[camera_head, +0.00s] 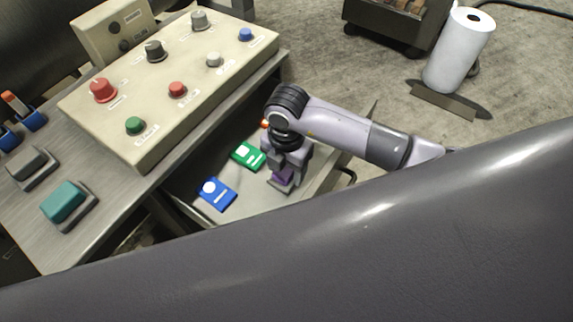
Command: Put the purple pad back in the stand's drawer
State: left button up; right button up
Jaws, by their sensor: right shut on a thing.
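The purple pad (283,176) shows between the fingers of my right gripper (282,180). The gripper points down and is shut on the pad, over the open drawer (215,216) of the stand (122,206). Fingers cover part of the pad, and I cannot tell whether it touches the drawer floor. A blue pad (215,194) and a green pad (248,155) lie in the drawer to the left of the gripper. My left gripper is not in view.
A beige control panel (172,85) with several knobs and buttons stands on the stand's top. A teal block (64,201) and a grey block (29,163) sit at its left. A white roll (459,50) stands on the floor at the upper right. A large dark part crosses the foreground.

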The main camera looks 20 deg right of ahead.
aim_at(286, 168)
jog(key=shift+f, duration=0.35)
jog(key=o, duration=1)
jog(key=shift+r, duration=3.6)
